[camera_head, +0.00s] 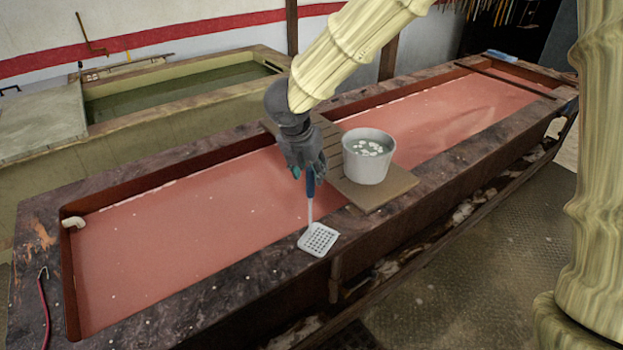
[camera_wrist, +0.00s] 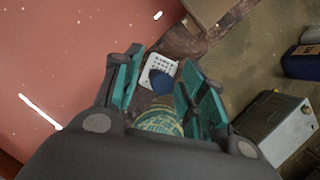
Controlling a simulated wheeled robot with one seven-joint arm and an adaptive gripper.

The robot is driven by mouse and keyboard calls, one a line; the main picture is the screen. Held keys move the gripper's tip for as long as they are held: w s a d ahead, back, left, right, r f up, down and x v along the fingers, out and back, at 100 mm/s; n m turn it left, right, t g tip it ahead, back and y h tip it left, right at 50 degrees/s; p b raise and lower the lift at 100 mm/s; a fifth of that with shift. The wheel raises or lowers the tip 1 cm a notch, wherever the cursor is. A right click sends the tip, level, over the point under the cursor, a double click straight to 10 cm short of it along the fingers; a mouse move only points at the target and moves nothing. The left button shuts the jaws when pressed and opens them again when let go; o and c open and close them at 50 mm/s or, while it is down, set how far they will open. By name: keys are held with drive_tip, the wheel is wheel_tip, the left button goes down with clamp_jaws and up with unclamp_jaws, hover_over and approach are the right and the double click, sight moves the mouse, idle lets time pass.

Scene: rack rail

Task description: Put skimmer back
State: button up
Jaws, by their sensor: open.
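The skimmer has a white, square, perforated head (camera_head: 318,239) and a blue handle (camera_head: 310,184). In the head view its head is over the front rim of the red-filled trough, and its handle points up to my gripper (camera_head: 308,172). In the wrist view the white head (camera_wrist: 152,66) and the blue handle end (camera_wrist: 161,82) show between the two teal-padded fingers of my gripper (camera_wrist: 155,88). The fingers are open, with gaps beside the handle. I cannot tell whether the head rests on the rim. A rail (camera_head: 462,222) runs along the trough's front side, below the rim.
A white bucket (camera_head: 368,160) with pale pieces in liquid stands on a wooden board (camera_head: 384,196) across the trough (camera_head: 190,302), just right of my gripper. A greenish tank (camera_head: 150,130) is behind. A metal box (camera_wrist: 270,130) and a blue container (camera_wrist: 302,62) show in the wrist view.

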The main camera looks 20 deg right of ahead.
drive_tip(key=b+v, duration=0.1)
drive_tip(key=v, duration=0.6)
drive_tip(key=shift+r, duration=0.25)
drive_tip(key=shift+s+a, duration=0.1)
